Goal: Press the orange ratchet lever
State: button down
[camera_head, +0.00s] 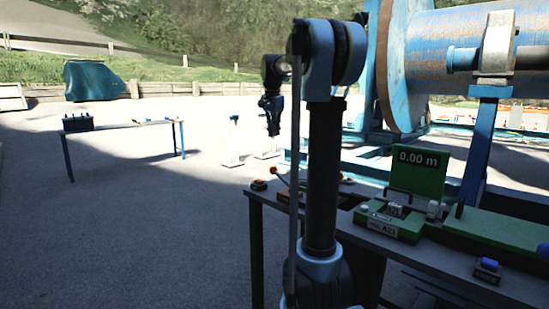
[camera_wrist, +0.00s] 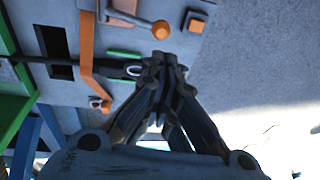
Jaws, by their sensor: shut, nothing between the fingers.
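An orange ball knob (camera_wrist: 160,29) on a short grey arm stands out from an orange bracket in the wrist view. In the head view the knob (camera_head: 273,171) shows at the far left end of the workbench. An orange strip (camera_wrist: 86,62) runs beside the bracket; I cannot tell whether it is part of the same lever. My gripper (camera_wrist: 160,60) is shut and empty, its fingertips just below the knob in the wrist picture. In the head view my gripper (camera_head: 271,128) hangs above the knob with a gap between them.
An orange box (camera_wrist: 195,21) with a button sits near the bench edge. A dark bar (camera_wrist: 75,69) with a ringed end lies near my fingertips. The workbench (camera_head: 400,255) carries a green display (camera_head: 418,172) reading 0.00 m. The blue reel (camera_head: 402,60) stands behind.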

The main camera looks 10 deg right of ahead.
jog(key=w+f, duration=0.1)
jog(key=f, duration=0.8)
jog(key=w+d+f, duration=0.1)
jog(key=f, duration=0.3)
jog(key=shift+w+f, duration=0.3)
